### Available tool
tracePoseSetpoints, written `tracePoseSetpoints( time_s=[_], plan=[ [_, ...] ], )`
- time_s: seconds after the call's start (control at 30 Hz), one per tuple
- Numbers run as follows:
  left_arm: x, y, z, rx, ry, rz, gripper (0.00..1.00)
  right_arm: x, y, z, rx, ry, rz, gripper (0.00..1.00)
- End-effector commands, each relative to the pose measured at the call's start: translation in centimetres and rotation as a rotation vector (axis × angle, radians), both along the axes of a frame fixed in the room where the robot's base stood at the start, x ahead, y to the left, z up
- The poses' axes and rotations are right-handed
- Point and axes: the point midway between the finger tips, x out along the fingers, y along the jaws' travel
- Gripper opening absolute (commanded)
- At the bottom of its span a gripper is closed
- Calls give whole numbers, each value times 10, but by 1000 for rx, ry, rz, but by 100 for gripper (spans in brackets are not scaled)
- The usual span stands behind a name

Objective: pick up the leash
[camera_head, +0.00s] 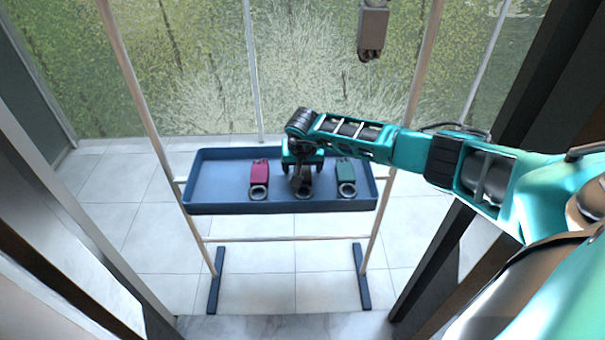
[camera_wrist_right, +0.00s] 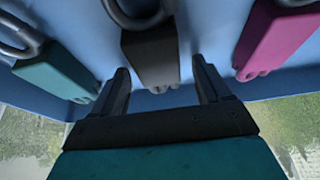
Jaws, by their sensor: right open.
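Three pieces with metal rings lie in the blue tray: a magenta one (camera_head: 259,172), a teal one (camera_head: 345,171) and a dark grey one (camera_wrist_right: 150,57) between them. I cannot tell which is the leash. My right gripper (camera_head: 303,178) is over the middle of the tray and hides much of the dark piece in the head view; its ring (camera_head: 304,193) shows below. In the right wrist view my gripper (camera_wrist_right: 160,72) is open, its fingers either side of the dark piece's near end. I cannot tell if they touch it. My left gripper is not in view.
The blue tray (camera_head: 220,203) has a raised rim and sits on a pale frame (camera_head: 274,239) with dark feet. A grey device (camera_head: 372,29) hangs at the top. Dark posts stand at both sides. The tray's left part is clear.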

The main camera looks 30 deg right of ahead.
Motion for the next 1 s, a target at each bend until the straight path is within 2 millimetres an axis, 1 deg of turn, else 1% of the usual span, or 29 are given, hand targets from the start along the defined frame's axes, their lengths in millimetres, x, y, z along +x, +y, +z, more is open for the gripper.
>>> tracePoseSetpoints(
  time_s=[0.07, 0.73, 1.0],
  plan=[
    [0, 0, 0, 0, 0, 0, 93, 0, 0, 0, 0, 0, 0, 76],
    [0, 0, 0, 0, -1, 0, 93, 0, 0, 0, 0, 1, 0, 12],
    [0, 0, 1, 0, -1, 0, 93, 0, 0, 2, 0, 1, 0, 12]
  ],
)
